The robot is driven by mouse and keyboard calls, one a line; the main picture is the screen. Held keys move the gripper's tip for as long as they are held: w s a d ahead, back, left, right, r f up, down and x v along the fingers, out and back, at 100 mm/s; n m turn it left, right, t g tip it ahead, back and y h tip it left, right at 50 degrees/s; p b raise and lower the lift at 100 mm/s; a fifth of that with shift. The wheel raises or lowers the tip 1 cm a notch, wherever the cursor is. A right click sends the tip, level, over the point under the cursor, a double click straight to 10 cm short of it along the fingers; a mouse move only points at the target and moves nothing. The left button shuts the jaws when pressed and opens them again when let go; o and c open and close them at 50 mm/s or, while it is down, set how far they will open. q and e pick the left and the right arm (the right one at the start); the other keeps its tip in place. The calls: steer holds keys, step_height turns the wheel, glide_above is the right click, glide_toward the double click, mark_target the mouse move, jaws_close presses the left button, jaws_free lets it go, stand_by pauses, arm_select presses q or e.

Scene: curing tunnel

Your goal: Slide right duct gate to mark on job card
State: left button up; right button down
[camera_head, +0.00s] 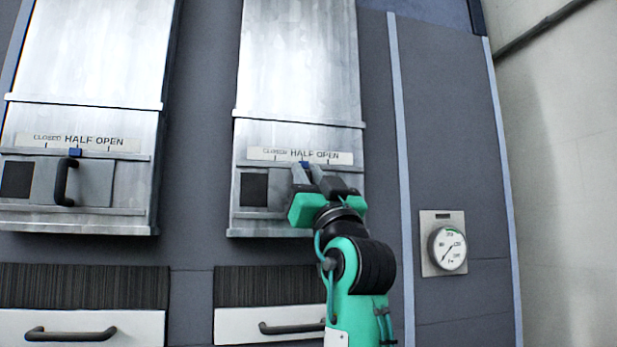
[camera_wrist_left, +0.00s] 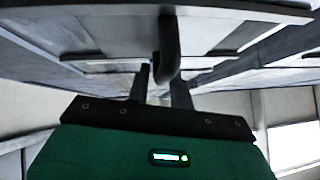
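The right duct gate (camera_head: 280,192) is a metal slide below a label strip (camera_head: 265,153) reading CLOSED, HALF, OPEN. Its blue pointer (camera_head: 305,164) shows near the HALF mark, partly covered by my left gripper (camera_head: 308,174). A dark square opening (camera_head: 254,188) shows at the gate's left. My gripper hides the gate's handle in the head view. In the left wrist view, the dark curved handle (camera_wrist_left: 168,48) reaches down between my left fingers (camera_wrist_left: 161,90), which stand apart with a gap on the left side. My right gripper and the job card are not in view.
The left duct gate (camera_head: 92,185) has a black handle (camera_head: 66,182) and its own blue pointer (camera_head: 75,153) near HALF. Drawers with dark handles (camera_head: 70,335) lie below. A round dial gauge (camera_head: 447,248) is mounted at the right.

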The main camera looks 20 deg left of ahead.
arm_select(q)
steer(key=b+v, duration=0.6)
steer(key=v, duration=0.7)
steer(key=shift+f+b, duration=0.15)
steer(key=shift+b, duration=0.25)
steer(key=shift+w, duration=0.1)
